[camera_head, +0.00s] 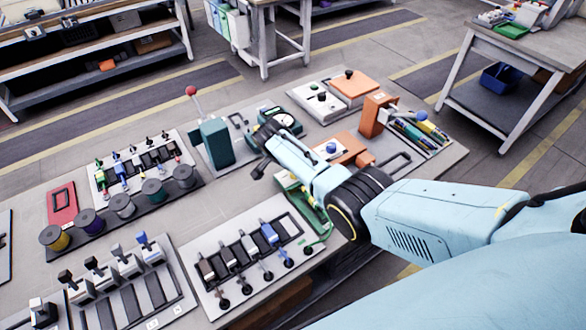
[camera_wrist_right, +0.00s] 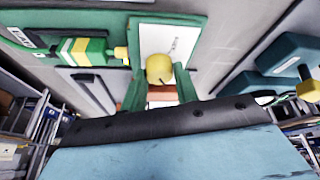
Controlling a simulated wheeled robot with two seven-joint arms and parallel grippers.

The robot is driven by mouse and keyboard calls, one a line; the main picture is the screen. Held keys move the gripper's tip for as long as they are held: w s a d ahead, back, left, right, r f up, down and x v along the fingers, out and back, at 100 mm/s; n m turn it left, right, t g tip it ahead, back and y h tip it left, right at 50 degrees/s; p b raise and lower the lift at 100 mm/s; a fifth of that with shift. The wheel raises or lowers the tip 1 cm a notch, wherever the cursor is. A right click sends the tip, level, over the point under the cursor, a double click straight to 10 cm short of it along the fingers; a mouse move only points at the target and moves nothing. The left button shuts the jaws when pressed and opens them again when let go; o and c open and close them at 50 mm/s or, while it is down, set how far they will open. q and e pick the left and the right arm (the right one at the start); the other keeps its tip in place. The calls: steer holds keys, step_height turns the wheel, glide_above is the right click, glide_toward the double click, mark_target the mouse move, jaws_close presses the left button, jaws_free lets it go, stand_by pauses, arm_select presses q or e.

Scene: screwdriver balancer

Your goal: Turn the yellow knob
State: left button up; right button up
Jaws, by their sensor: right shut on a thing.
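The yellow knob (camera_wrist_right: 159,69) is round and sits at the centre of the right wrist view, in front of a white plate (camera_wrist_right: 172,38) in a green frame (camera_wrist_right: 200,22). My right gripper (camera_head: 262,152) reaches in from the right in the head view, low over the bench. It is shut on the yellow knob, though its fingertips are hard to make out. In the head view the arm hides the knob; part of a green device (camera_head: 300,196) shows below my wrist. My left gripper is in neither view.
A teal lever stand (camera_head: 215,142) with a red ball stands left of my gripper. A switch panel (camera_head: 240,262) lies in front, and an orange block (camera_head: 372,116) stands behind my wrist. Other fixtures crowd the grey bench; little room is free.

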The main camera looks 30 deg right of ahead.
steer(key=shift+d+r, duration=0.1)
steer(key=o, duration=1)
steer(key=shift+a+r, duration=0.2)
steer(key=shift+r, duration=0.1)
steer(key=p+v, duration=0.3)
steer(key=v, duration=0.9)
steer(key=shift+s+r, duration=0.15)
steer(key=shift+r, duration=0.2)
